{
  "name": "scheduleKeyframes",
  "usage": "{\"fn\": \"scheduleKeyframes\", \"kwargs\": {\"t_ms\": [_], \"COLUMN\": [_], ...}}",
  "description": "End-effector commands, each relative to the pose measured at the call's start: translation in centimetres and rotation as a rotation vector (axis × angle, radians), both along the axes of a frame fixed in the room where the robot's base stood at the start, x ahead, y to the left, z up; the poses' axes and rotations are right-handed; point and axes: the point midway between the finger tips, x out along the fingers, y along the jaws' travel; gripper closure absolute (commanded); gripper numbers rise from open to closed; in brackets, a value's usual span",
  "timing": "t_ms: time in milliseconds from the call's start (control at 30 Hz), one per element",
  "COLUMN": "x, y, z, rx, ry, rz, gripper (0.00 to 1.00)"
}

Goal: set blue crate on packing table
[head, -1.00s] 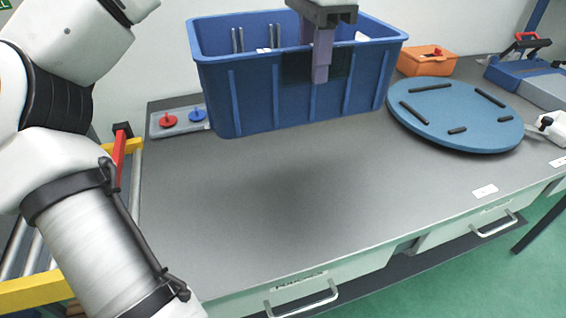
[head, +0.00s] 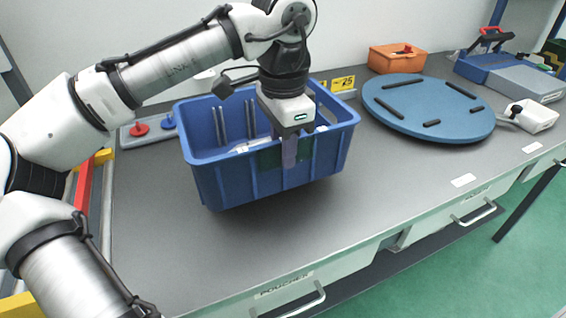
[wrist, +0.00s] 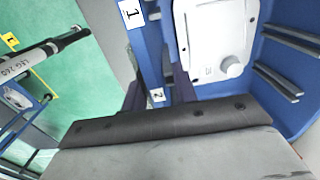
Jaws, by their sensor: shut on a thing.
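The blue crate (head: 225,187) is over the grey packing table (head: 390,192) in the head view, slightly tilted, its near bottom edge seeming a little above the surface with a dark shadow under it. My gripper (head: 289,155) is shut on the crate's near wall, one finger showing outside it. The crate holds grey bars and a white part. In the wrist view the crate's wall (wrist: 152,60) runs between my fingers, and the white part (wrist: 217,40) with a round knob lies inside. The crate's underside is hidden.
A round blue board (head: 428,108) with black bars lies right of the crate. An orange box (head: 397,58) and a yellow sign (head: 343,84) stand behind. A grey plate with red and blue knobs (head: 139,130) is at back left. The table's front is clear.

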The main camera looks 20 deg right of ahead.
Motion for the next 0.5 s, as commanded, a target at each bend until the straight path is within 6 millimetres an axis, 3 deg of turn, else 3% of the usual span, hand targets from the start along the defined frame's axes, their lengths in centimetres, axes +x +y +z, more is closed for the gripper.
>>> {"fn": "scheduleKeyframes", "kwargs": {"t_ms": [233, 500], "x": [0.0, 0.0], "y": [0.0, 0.0], "z": [-3.2, -3.8], "rx": [0.001, -0.001], "ry": [-0.002, -0.002], "rz": [0.001, 0.001], "gripper": [1.0, 1.0]}}
